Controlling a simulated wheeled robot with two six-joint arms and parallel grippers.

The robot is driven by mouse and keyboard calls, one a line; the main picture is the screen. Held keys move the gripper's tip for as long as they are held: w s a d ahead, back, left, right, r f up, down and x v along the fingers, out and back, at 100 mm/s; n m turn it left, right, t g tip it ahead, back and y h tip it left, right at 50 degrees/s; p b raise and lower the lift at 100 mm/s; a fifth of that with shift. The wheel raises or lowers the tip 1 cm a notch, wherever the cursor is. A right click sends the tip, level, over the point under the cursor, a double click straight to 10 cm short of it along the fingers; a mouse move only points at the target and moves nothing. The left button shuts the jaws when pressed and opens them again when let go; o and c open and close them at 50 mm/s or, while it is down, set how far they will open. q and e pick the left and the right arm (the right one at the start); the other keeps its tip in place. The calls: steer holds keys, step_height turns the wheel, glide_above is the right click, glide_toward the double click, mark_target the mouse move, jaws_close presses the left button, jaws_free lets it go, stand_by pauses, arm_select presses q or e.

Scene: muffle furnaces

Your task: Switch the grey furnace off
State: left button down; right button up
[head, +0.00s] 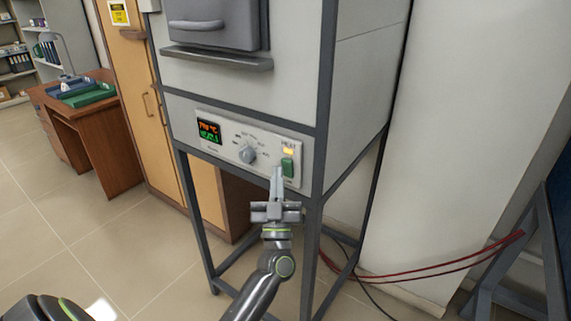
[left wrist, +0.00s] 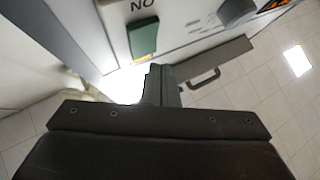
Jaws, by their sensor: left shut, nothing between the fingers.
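The grey furnace (head: 225,60) stands on a dark metal frame. Its control panel (head: 222,154) has a lit display (head: 209,131) with orange and green digits, a grey dial (head: 247,155), a glowing amber lamp (head: 288,151) and a green rocker switch (head: 288,167). My left gripper (head: 277,172) is shut and empty, its fingertips just left of and below the switch; I cannot tell whether they touch. In the left wrist view the green switch (left wrist: 143,38) lies beyond the shut fingers (left wrist: 155,85), with the dial (left wrist: 236,12) to the right. My right gripper is not in view.
A furnace door (head: 212,25) with a ledge (head: 217,58) is above the panel. A frame leg (head: 312,240) stands right of my arm. Red hoses (head: 430,269) run at right. A wooden cabinet (head: 140,100) and a desk (head: 85,115) with trays stand at left.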

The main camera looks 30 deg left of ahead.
arm_select(q)
steer(key=shift+w+r, duration=0.1)
stand_by(0.7)
steer(key=shift+w, duration=0.35)
steer(key=shift+w+p, duration=0.3)
stand_by(0.7)
steer(key=shift+s, duration=0.1)
steer(key=shift+s+p, duration=0.4)
steer(key=shift+s, duration=0.3)
steer(key=shift+s+a+f+p, duration=0.1)
steer(key=shift+s+f+p, duration=0.2)
steer(key=shift+s, duration=0.95)
steer(key=shift+s+a+f+p, duration=0.1)
steer(key=shift+s+p, duration=0.25)
steer(key=shift+s, duration=0.85)
